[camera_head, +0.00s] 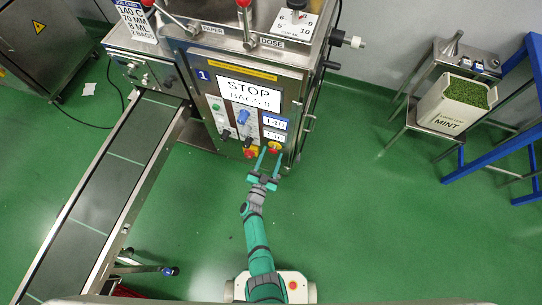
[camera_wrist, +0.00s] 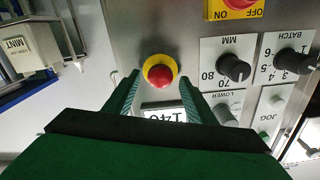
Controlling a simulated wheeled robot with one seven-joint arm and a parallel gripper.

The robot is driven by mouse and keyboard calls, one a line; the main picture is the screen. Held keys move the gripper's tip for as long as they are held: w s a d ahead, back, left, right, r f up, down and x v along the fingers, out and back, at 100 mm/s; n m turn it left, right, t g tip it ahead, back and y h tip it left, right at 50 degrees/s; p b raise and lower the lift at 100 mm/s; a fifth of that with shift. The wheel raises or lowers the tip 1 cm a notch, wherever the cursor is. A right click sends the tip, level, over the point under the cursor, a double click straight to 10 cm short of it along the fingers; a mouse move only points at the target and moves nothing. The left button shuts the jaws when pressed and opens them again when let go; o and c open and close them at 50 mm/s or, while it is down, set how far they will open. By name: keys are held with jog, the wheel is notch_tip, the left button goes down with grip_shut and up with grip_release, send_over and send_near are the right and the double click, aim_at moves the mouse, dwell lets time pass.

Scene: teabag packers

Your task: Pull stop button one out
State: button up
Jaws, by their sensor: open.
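Stop button one is a round red mushroom button on a yellow ring (camera_wrist: 161,77), on the front panel of machine 1. In the head view this red button (camera_head: 275,147) sits at the panel's lower right. My gripper (camera_head: 270,160) is open in front of it. In the wrist view my two green fingers (camera_wrist: 159,86) stand apart, one on each side below the button. Whether they touch it I cannot tell. The machine's display (camera_head: 248,94) reads STOP, BAGS 0.
A red and yellow OFF/ON switch (camera_wrist: 238,5) and black knobs (camera_wrist: 233,68) lie close by on the panel. A conveyor (camera_head: 103,185) runs at left. A MINT bin (camera_head: 454,103) stands on a steel table at right. The green floor (camera_head: 370,220) is clear.

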grip_shut()
jog(key=shift+s+a, duration=0.1)
jog(key=shift+s, duration=0.4)
grip_release()
jog(key=v, duration=1)
jog(key=shift+s+a, duration=0.2)
jog(key=shift+s, duration=0.15)
